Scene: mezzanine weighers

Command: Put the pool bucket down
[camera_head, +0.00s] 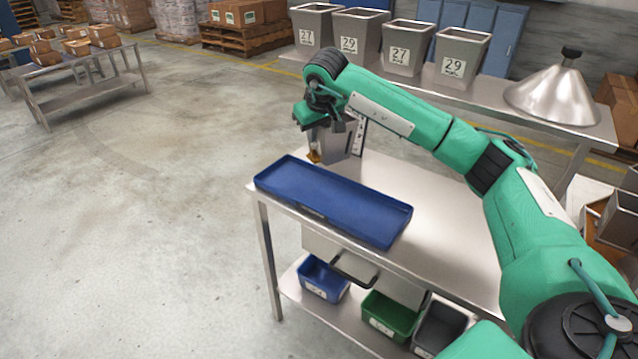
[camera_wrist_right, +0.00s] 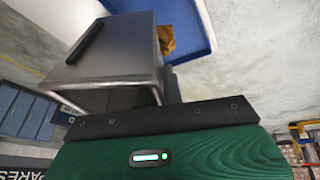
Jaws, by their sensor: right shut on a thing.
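The pool bucket, a grey metal bucket (camera_head: 340,143), is at the far left end of the steel table (camera_head: 452,215), behind the blue tray (camera_head: 330,200). My right gripper (camera_head: 326,122) is shut on it from above. The bucket also shows in the right wrist view (camera_wrist_right: 118,48), close to the gripper. I cannot tell whether its base touches the table. A small yellow-brown thing (camera_head: 313,157) shows beside the bucket, near the tray. My left gripper is not in view.
Several numbered grey bins (camera_head: 403,50) and a metal funnel (camera_head: 553,95) stand on the back bench. A blue bin (camera_head: 323,279) and a green bin (camera_head: 389,316) sit on the lower shelf. The tabletop right of the tray is clear.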

